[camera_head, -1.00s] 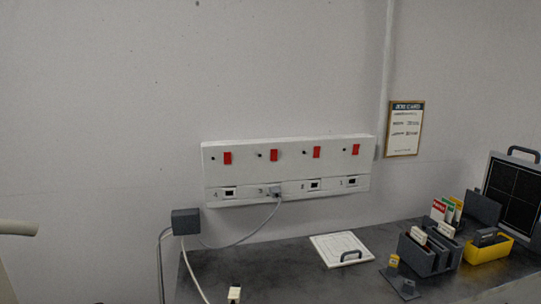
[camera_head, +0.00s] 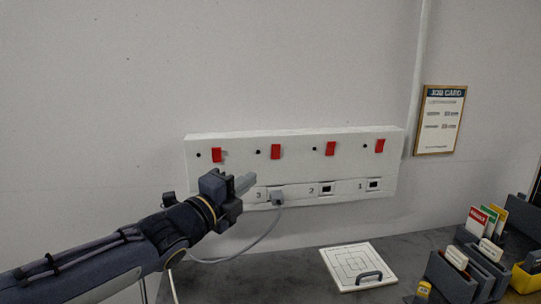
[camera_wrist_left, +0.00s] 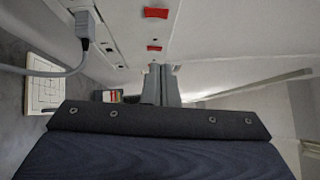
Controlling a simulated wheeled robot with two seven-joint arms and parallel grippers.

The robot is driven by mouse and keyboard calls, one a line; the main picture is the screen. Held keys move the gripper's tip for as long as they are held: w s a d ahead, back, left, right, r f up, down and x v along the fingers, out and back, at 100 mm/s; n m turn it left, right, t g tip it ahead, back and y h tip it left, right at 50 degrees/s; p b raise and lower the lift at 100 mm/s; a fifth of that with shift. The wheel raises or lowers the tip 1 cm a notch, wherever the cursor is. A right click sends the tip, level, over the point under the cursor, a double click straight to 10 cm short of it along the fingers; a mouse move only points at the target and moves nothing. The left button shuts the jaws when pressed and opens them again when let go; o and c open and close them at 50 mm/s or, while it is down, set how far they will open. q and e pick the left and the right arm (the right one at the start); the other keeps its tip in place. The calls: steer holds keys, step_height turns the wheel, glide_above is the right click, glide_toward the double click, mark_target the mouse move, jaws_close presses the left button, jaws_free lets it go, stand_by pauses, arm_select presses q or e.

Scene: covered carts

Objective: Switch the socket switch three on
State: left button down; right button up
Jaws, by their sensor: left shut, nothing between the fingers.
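A white socket panel (camera_head: 240,138) is fixed to the wall, with several red rocker switches in a row above numbered sockets. The red switch (camera_head: 275,152) above socket 3 is second from the left. A grey plug (camera_head: 277,197) with a cable sits in socket 3; the plug also shows in the left wrist view (camera_wrist_left: 86,24). My left gripper (camera_head: 250,182) is shut and empty, in front of the panel, below and left of that switch. Its fingertips appear apart from the switch and hide the socket 4 area. My right gripper is out of view.
A dark worktop (camera_head: 300,265) runs below the panel. A white board with a handle (camera_head: 350,262) lies on it. Card holders (camera_head: 455,275) stand at the right. A job card (camera_head: 440,120) hangs on the wall. The wall above the panel is clear.

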arm_select(q)
steer(key=p, duration=0.3)
glide_toward(280, 149)
steer(key=w+d, duration=0.1)
steer(key=d, duration=0.3)
steer(key=shift+w+a+r+p, duration=0.2)
steer(key=shift+w+p, duration=0.3)
steer(key=shift+w, duration=0.45)
steer(key=shift+w+a+r+p, duration=0.15)
steer(key=shift+w+p, duration=0.3)
steer(key=shift+w, duration=0.45)
